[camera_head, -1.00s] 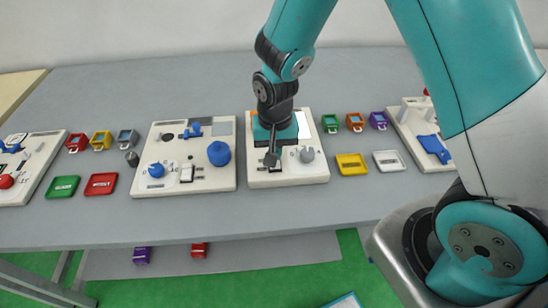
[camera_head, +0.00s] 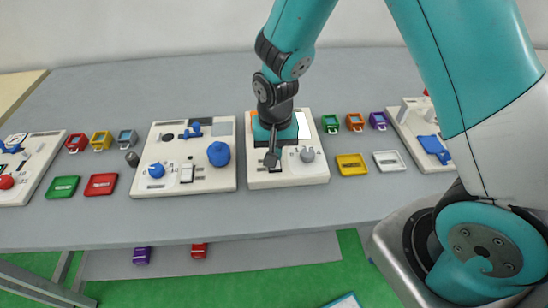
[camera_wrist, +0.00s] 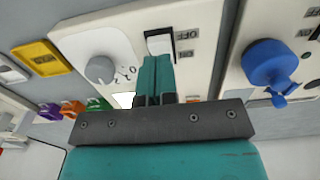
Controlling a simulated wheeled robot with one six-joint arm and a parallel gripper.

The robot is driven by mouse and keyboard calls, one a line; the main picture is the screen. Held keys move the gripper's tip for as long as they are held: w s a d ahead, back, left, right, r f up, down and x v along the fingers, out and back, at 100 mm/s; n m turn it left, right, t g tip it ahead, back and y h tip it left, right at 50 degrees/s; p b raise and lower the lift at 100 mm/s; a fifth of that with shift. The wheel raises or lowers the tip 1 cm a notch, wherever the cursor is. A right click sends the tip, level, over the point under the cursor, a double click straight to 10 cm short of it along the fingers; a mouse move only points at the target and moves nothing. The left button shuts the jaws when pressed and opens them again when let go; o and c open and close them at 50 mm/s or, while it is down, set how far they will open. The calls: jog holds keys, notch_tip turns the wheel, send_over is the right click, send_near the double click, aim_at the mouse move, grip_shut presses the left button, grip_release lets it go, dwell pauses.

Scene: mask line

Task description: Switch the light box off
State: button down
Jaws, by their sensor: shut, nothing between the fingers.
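The light box is the white panel (camera_head: 318,173) in the middle of the table, with a bright white window (camera_head: 303,122) at its upper right. A white rocker switch (camera_wrist: 160,42) in a black frame shows in the wrist view, with OFF and ON printed beside it. I cannot tell which side of it is pressed. My gripper (camera_wrist: 152,62) is shut and empty, its teal fingertips right at the switch's edge; I cannot tell if they touch. In the head view my gripper (camera_head: 270,158) hangs over the panel and hides part of it.
A grey knob (camera_wrist: 100,69) is left of the switch in the wrist view. A neighbouring panel (camera_head: 150,180) with blue knobs stands to the left. Yellow (camera_head: 351,164) and white (camera_head: 389,161) trays and small coloured padlock-like pieces lie to the right.

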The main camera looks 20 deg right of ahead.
jog(key=shift+f+b, duration=0.9)
jog(key=shift+f, duration=0.4)
dwell(0.9)
jog(key=shift+r, duration=0.1)
notch_tip(320, 180, up, 7)
jog(key=p, duration=0.6)
dwell(0.5)
jog(key=s+a+r+n+y, duration=0.2)
jog(key=s+r+n, duration=0.3)
jog(key=s+r, duration=0.4)
jog(key=s+a+r+n+y, duration=0.2)
jog(key=s+r+n, duration=0.3)
jog(key=s+r, duration=0.4)
notch_tip(320, 180, up, 4)
jog(key=shift+s+a+r+n, duration=0.1)
jog(key=shift+s+a+n, duration=0.1)
jog(key=shift+s+n, duration=0.15)
jog(key=shift+w, duration=0.1)
dwell(0.4)
